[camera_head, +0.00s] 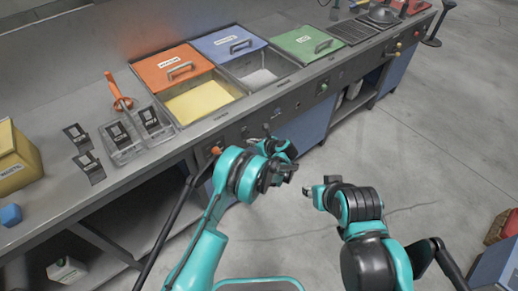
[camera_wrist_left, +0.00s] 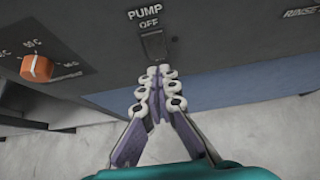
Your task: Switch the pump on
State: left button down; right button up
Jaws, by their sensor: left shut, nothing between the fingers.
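The pump switch (camera_wrist_left: 154,46) is a dark rocker on the grey front panel, under the lettering PUMP and OFF in the left wrist view. My left gripper (camera_wrist_left: 158,71) is shut and empty, with its fingertips just below the switch; I cannot tell whether they touch it. In the head view my left gripper (camera_head: 270,134) is at the bench's front panel, and the switch is hard to make out there. My right gripper (camera_head: 320,187) hangs over the floor away from the bench, and its finger opening is unclear.
An orange knob (camera_wrist_left: 36,68) sits left of the switch on the same panel. Above, the bench holds a tank with yellow contents (camera_head: 200,101) and orange, blue and green lids (camera_head: 306,43). The floor (camera_head: 400,150) right of the bench is open.

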aim_at(245, 136)
pick_arm(q)
jog(key=shift+w+a, duration=0.55)
jog(key=shift+w, duration=0.25)
jog(key=shift+f, duration=0.1)
jog(key=shift+w+a+f+b, duration=0.25)
jog(key=shift+w+f+b, duration=0.1)
jog(key=shift+b, duration=0.6)
jog(key=shift+r, duration=0.15)
